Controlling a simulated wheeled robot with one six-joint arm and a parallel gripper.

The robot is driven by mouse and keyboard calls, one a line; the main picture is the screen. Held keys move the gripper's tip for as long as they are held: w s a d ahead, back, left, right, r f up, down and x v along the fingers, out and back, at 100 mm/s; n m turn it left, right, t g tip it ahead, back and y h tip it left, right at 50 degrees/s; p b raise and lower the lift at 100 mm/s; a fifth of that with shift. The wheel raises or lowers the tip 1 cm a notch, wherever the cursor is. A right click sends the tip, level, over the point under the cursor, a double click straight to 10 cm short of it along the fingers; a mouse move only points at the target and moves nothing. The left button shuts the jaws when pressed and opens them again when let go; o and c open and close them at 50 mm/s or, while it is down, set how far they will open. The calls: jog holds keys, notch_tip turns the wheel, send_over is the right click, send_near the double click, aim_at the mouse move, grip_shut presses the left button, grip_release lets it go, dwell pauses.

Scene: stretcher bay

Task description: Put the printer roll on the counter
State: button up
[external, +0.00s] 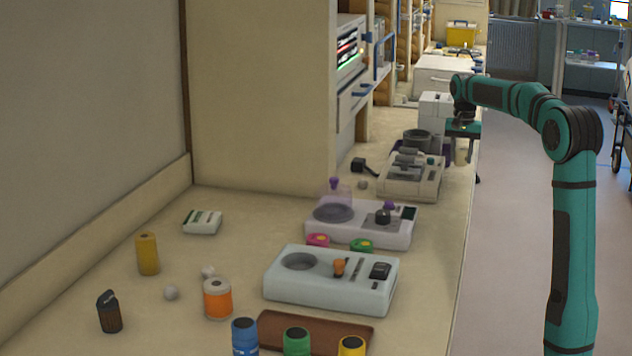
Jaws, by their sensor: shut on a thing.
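My gripper (463,150) is small and far off, at the far right edge of the counter (405,268), pointing down. It is shut on a small pale thing (461,153), which I take to be the printer roll. The fingers and a nearby device hide part of it. I cannot tell whether the roll touches the counter or hangs just above it.
A white device (437,106) and a grey-white device (411,187) stand left of my gripper. Nearer are two consoles (330,284), an orange-banded jar (217,300), a yellow cylinder (148,254) and several colored-lid jars. Open floor (505,230) lies right of the counter.

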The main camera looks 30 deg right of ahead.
aim_at(461, 164)
jog(key=shift+f, duration=1.85)
jog(key=shift+f, duration=0.1)
jog(key=o, duration=1)
notch_tip(461, 164, up, 11)
jog(key=shift+r, duration=0.65)
